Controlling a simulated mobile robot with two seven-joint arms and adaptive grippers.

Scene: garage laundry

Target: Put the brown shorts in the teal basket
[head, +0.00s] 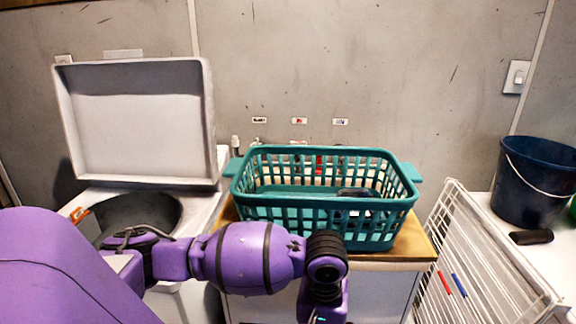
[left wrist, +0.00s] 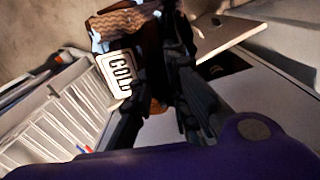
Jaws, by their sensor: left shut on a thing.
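The teal basket (head: 325,212) stands upright on a wooden-topped cabinet in the middle of the head view. A dark item shows through its slats on the right, too unclear to name. My left arm reaches across in front of the basket, and its gripper is below the head picture's edge. In the left wrist view my left gripper (left wrist: 163,65) is shut on dark brown cloth, the brown shorts (left wrist: 152,42). Much of the cloth is hidden by the fingers. My right gripper is in neither view.
An open-lidded washer (head: 135,125) stands on the left. A white wire rack (head: 475,255) leans on the right, beside a dark blue bucket (head: 535,180). The wooden top (head: 412,245) has a narrow bare edge.

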